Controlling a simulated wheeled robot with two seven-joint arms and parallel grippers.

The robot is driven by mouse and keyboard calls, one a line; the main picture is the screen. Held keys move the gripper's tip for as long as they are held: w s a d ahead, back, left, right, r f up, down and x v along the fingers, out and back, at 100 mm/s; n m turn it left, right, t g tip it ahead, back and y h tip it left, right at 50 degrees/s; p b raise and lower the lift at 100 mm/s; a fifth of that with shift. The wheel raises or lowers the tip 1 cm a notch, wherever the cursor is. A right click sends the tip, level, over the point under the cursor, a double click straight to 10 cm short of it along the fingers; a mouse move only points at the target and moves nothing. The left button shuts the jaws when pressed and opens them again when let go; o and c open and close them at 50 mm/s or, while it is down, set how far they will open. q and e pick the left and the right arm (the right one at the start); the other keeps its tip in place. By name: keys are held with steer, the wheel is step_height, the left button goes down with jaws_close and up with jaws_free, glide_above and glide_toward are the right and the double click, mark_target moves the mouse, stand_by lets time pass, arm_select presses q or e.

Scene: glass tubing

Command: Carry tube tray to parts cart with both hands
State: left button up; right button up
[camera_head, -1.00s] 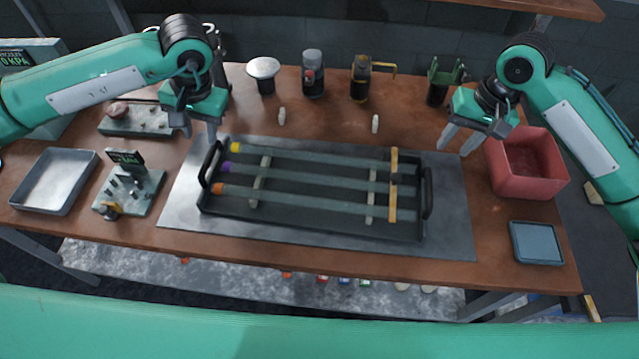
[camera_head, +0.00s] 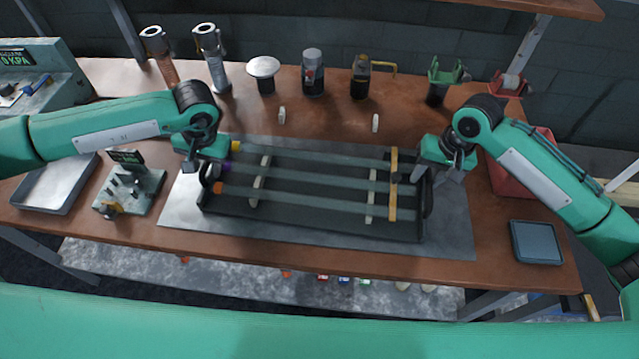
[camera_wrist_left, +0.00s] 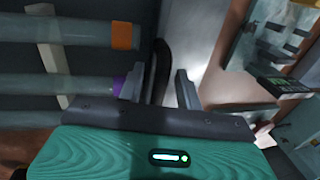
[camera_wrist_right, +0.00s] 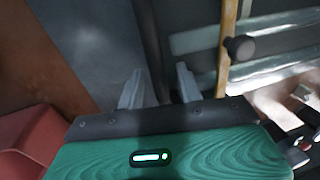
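The black tube tray (camera_head: 310,230) lies on a grey mat on the bench, with three glass tubes across it. The tubes have yellow, purple and orange left ends, and a wooden bar (camera_head: 393,205) crosses them at the right. My left gripper (camera_head: 204,176) is at the tray's left handle. In the left wrist view its open fingers (camera_wrist_left: 160,82) stand on either side of the dark handle (camera_wrist_left: 162,60). My right gripper (camera_head: 436,181) is at the right handle. In the right wrist view its open fingers (camera_wrist_right: 158,84) straddle that handle (camera_wrist_right: 148,35).
A red bin (camera_head: 508,172) stands just behind my right forearm. A blue-grey dish (camera_head: 536,243) is at the front right. A metal tray (camera_head: 50,190) and a small fixture (camera_head: 128,190) are at the left. Bottles and holders line the back. No parts cart is identifiable.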

arm_select(q)
jaws_close()
arm_select(e)
jaws_close()
arm_select(q)
steer(key=shift+w+r, duration=0.1)
steer(key=shift+r, duration=0.05)
arm_select(e)
steer(key=shift+r, duration=0.15)
